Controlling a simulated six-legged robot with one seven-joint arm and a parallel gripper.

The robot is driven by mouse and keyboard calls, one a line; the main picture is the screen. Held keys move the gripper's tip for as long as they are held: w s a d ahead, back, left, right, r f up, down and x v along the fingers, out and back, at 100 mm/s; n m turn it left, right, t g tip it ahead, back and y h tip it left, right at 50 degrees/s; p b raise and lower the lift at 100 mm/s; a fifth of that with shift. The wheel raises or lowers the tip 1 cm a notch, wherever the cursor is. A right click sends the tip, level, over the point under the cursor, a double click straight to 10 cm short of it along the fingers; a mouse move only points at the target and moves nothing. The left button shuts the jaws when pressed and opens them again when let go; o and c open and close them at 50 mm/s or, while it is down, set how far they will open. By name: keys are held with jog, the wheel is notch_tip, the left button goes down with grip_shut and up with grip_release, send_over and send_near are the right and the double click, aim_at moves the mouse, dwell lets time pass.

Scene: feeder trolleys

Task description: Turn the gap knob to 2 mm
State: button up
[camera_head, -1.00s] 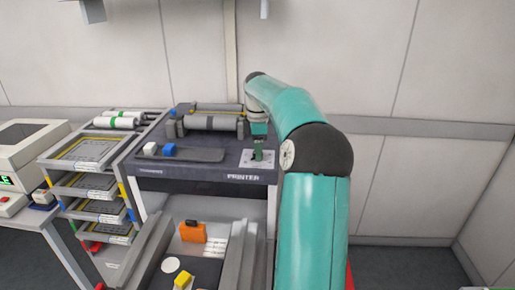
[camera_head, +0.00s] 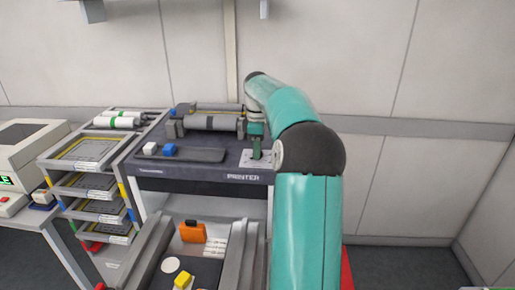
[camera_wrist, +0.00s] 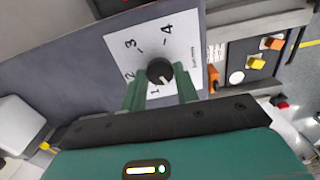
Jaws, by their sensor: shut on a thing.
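The gap knob (camera_wrist: 160,71) is a round black knob on a white dial plate (camera_wrist: 190,50) in the wrist view. In the head view my gripper (camera_head: 257,150) is over the white plate (camera_head: 246,162) on the printer's top right, and hides the knob.
The printer (camera_head: 200,172) has a roller (camera_head: 212,123) behind the plate and a dark tray (camera_head: 200,156) to its left. A rack of trays (camera_head: 90,147) stands left. An orange block (camera_head: 192,232) and a yellow block (camera_head: 183,282) lie below in front.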

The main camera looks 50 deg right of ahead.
jog(key=m, duration=0.5)
jog(key=shift+w+r+m, duration=0.1)
jog(key=shift+m, duration=0.2)
jog(key=m, duration=1)
jog(key=shift+m, duration=0.4)
jog(key=m, duration=0.4)
jog(key=shift+m, duration=0.4)
jog(key=shift+d, duration=0.1)
jog(key=o, duration=1)
jog(key=shift+c, duration=0.2)
